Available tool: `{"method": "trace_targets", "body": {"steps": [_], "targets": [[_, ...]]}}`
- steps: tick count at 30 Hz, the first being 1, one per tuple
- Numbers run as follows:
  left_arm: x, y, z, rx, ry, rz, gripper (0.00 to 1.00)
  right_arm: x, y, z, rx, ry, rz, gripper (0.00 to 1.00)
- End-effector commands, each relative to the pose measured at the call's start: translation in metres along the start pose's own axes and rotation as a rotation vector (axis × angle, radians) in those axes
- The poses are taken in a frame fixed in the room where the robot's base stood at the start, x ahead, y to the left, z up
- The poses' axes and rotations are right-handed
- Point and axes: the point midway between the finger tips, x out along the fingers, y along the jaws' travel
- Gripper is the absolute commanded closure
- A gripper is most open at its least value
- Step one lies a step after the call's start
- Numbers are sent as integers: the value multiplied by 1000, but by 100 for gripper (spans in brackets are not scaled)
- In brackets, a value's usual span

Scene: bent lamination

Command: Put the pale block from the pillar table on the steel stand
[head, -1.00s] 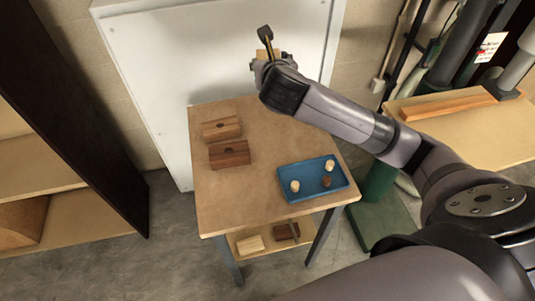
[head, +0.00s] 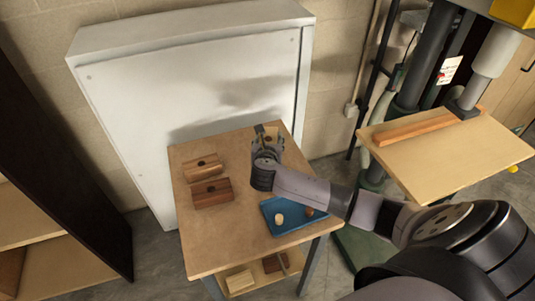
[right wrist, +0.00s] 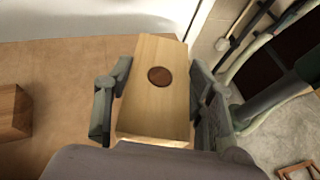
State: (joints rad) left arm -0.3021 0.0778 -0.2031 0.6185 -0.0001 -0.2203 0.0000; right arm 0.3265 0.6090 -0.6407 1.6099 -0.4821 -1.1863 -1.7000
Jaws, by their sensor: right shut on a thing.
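My right gripper (head: 266,137) is shut on the pale block (right wrist: 154,90), gripping it by its two sides. The block is light wood with a dark round spot on its upper face. In the head view it is mostly hidden by the gripper, at the far right corner of the steel stand's wooden top (head: 215,237). I cannot tell whether the block touches that top. The pillar table (head: 463,150) is at the right and holds a long reddish-brown plank (head: 420,127). My left gripper is out of view.
Two brown blocks, one nearer (head: 212,193) and one farther (head: 203,167), sit on the stand's left half. A blue tray (head: 290,226) with small pieces lies at its right, partly behind my arm. A white panel (head: 190,90) stands close behind. A lower shelf holds more blocks.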

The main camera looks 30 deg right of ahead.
Motion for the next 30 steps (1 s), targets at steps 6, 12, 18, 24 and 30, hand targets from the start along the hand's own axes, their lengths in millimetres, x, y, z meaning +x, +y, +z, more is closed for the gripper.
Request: {"method": "trace_targets", "body": {"steps": [6,12,18,24,30], "targets": [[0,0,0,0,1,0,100,9,1,-21,1,-2,1,85],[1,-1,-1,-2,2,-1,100,20,0,-47,1,0,0,85],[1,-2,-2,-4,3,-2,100,24,1,-56,1,-2,1,85],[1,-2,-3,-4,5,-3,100,24,1,-56,1,-2,1,85],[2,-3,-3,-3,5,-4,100,25,1,-59,1,-1,1,44]]}}
